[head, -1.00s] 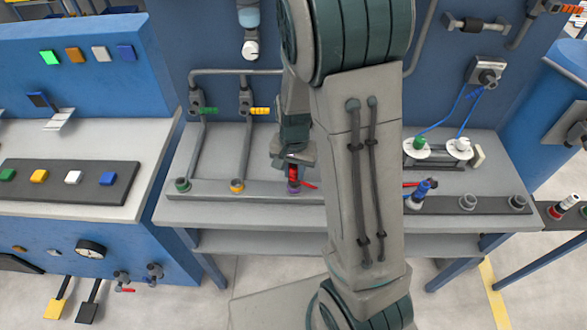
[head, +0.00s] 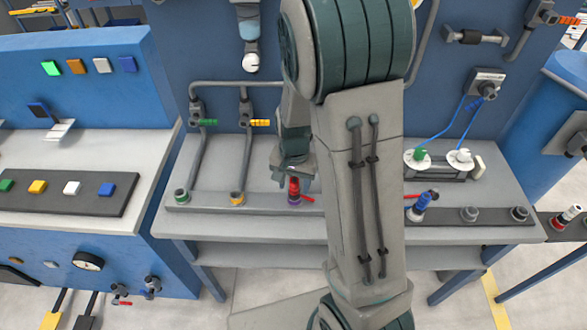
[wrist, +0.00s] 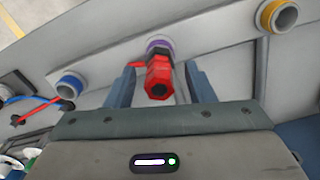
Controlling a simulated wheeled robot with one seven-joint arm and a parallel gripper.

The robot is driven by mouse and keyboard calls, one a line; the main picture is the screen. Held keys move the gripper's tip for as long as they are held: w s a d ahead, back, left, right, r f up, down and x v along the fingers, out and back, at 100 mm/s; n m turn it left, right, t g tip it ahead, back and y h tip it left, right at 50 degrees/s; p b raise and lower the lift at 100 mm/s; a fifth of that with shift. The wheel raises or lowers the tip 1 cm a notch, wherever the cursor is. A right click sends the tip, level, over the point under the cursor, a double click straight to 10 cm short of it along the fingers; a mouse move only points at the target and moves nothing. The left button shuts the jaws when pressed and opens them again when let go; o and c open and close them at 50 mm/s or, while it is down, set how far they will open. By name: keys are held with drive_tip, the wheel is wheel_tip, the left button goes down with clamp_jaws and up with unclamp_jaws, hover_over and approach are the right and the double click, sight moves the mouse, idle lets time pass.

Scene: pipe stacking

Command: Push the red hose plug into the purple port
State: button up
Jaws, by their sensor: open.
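The red hose plug (head: 294,187) stands upright at the purple port (head: 294,201) on the bench's grey rail. In the wrist view the red plug (wrist: 158,78) meets the purple ring of the port (wrist: 158,45), its near end facing the camera; how deep it sits I cannot tell. My gripper (wrist: 159,82) is open, its two blue-grey fingers on either side of the plug with gaps visible. In the head view my gripper (head: 293,170) is just above the plug, its fingers partly hidden by my arm.
A green port (head: 181,196) and a yellow port (head: 237,198) lie to the left on the rail. Green (head: 208,122) and yellow (head: 260,122) valve handles stand behind. My arm hides the middle.

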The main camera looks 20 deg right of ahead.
wheel_tip(320, 180, up, 13)
drive_tip(key=s+r+n+t, duration=0.1)
drive_tip(key=s+r+n, duration=0.1)
drive_tip(key=s, duration=0.5)
drive_tip(key=s+r+n+t, duration=0.2)
drive_tip(key=s+n, duration=0.2)
drive_tip(key=s, duration=0.3)
drive_tip(key=shift+s+r+n, duration=0.2)
drive_tip(key=shift+r+n, duration=0.15)
drive_tip(key=shift+n, duration=0.05)
drive_tip(key=shift+a, duration=0.1)
idle(0.4)
